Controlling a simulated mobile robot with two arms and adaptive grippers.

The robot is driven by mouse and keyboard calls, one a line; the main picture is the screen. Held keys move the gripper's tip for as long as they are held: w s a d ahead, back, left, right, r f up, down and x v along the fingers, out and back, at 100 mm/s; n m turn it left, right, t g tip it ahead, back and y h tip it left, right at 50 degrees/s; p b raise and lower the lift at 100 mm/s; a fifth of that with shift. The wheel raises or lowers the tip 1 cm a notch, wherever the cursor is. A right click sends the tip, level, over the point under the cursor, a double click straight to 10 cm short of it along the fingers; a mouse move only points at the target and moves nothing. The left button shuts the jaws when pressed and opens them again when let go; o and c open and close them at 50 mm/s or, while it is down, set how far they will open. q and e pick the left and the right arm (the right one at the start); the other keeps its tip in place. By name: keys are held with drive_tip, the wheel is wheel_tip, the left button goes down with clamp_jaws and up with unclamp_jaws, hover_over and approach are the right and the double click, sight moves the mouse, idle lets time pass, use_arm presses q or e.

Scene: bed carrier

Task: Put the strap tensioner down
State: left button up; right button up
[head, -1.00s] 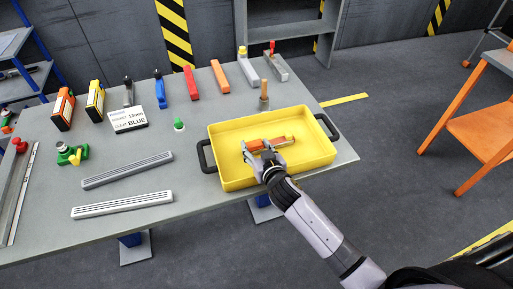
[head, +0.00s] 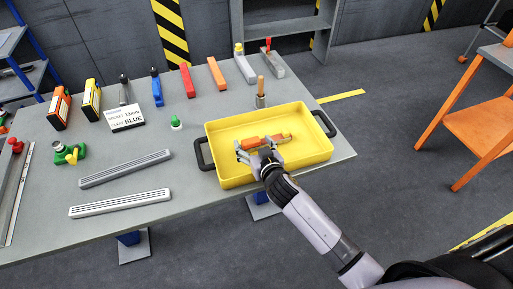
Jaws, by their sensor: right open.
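The gripper hides part of the tray floor. My left gripper is not in view.
Two ribbed grey bars (head: 120,203) lie left of the tray. A wooden-handled tool (head: 260,92) stands just behind the tray.

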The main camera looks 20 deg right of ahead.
drive_tip(key=v, duration=1.2)
drive_tip(key=shift+b, duration=0.4)
